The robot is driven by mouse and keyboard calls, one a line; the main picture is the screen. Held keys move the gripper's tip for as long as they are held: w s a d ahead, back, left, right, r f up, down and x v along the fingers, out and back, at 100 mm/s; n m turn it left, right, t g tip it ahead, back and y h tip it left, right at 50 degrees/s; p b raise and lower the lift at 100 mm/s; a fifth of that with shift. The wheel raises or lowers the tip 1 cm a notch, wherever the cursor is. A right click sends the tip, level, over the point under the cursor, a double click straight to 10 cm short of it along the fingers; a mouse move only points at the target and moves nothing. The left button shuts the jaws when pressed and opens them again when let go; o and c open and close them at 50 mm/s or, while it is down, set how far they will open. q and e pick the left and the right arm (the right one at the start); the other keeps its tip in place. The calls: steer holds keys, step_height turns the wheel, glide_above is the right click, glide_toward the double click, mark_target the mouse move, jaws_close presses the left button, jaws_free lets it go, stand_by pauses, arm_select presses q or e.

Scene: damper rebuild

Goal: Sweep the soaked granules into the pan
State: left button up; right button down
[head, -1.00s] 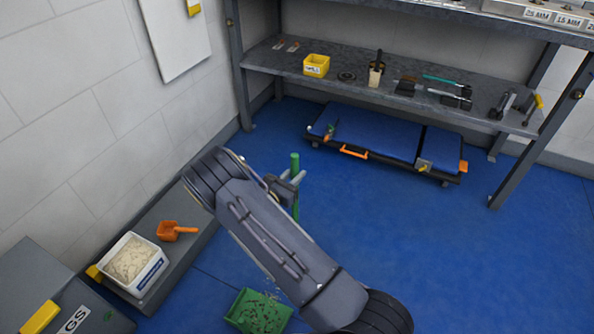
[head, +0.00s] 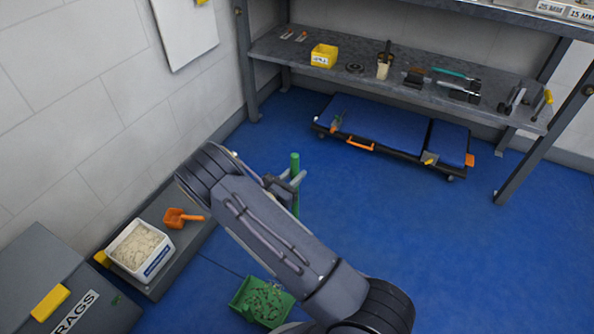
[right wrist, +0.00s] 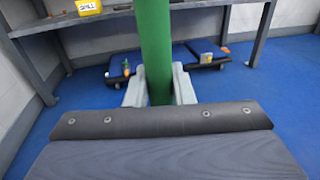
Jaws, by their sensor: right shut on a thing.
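My right gripper (head: 288,184) is shut on an upright green handle (head: 295,163). The handle also shows between the fingers in the right wrist view (right wrist: 155,45). Its lower end is hidden in both views, so I cannot see a broom head. The green pan (head: 247,287) lies on the blue floor at the bottom of the head view, partly behind my right arm. Dark granules (head: 266,300) show in the pan. I cannot make out granules on the floor; my arm covers part of it. My left gripper is not in view.
A white tub of pale granules (head: 165,262) and an orange scoop (head: 180,218) sit on a low grey platform at the left. A grey rags bin (head: 110,315) stands in front. A blue creeper (head: 380,128) lies under the shelf (head: 300,60). Floor at right is clear.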

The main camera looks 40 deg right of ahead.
steer(key=shift+s+p+v, duration=0.15)
steer(key=shift+v, duration=0.55)
steer(key=shift+s+p+v, duration=0.15)
steer(key=shift+v, duration=0.6)
steer(key=shift+r, duration=0.15)
steer(key=shift+s+v, duration=0.25)
steer(key=shift+v, duration=1.15)
steer(key=shift+s+p+v, duration=0.15)
steer(key=shift+v, duration=0.55)
steer(key=shift+s+p+v, duration=0.15)
steer(key=shift+v, duration=0.55)
